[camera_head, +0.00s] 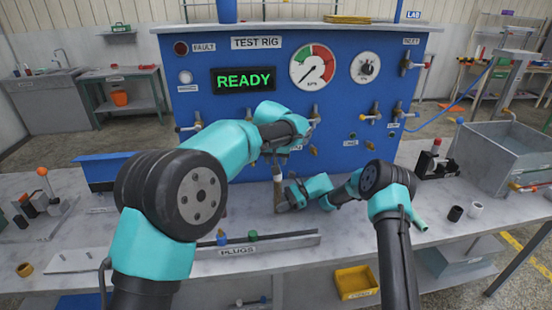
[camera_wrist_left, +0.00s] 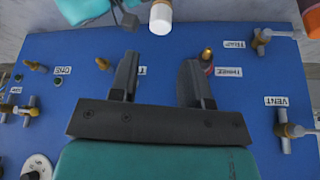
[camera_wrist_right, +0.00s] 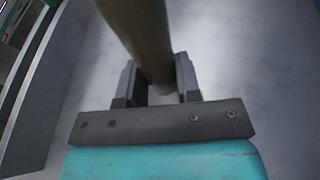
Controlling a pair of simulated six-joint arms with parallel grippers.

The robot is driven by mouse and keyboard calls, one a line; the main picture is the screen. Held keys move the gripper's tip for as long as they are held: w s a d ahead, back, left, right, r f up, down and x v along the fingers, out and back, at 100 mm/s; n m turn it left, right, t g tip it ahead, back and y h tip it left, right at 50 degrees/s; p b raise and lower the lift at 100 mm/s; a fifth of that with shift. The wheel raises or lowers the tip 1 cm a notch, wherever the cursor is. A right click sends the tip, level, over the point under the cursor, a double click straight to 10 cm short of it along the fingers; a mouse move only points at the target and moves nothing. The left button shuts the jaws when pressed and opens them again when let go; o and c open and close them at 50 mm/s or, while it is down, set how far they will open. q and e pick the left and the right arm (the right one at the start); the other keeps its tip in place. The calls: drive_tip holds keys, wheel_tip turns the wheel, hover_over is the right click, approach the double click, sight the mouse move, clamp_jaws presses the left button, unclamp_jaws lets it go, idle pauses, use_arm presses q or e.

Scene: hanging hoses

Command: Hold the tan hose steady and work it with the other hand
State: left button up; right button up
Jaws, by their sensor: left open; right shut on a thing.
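The tan hose (camera_head: 278,192) stands roughly upright above the bench in the head view, with a pale section near its top. My right gripper (camera_wrist_right: 158,85) is shut on the hose, which rises between its fingers in the right wrist view. A white-ended piece (camera_wrist_left: 160,20) at the top of the left wrist view looks like the hose's end. My left gripper (camera_wrist_left: 158,70) is open and empty, facing the blue panel, with that white end beyond its fingertips. In the head view its fingers are hard to make out behind my left arm.
The blue test rig (camera_head: 235,110) has a READY display (camera_head: 243,80), gauges, brass fittings and several valves. A plugs rail (camera_head: 250,247) lies at the bench front. A grey metal bin (camera_head: 500,155) is at right. A yellow tray (camera_head: 356,282) sits below the bench.

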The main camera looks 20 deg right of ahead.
sight(278, 177)
use_arm(q)
drive_tip(key=shift+f, duration=0.1)
drive_tip(key=x, duration=1.1)
drive_tip(key=shift+w+f, duration=0.15)
drive_tip(key=shift+f, duration=0.2)
drive_tip(key=shift+c, duration=0.3)
drive_tip(key=shift+d, duration=0.1)
drive_tip(key=c, duration=0.6)
drive_tip(key=o, duration=0.7)
drive_tip(key=shift+c, duration=0.2)
drive_tip(key=v, duration=1.2)
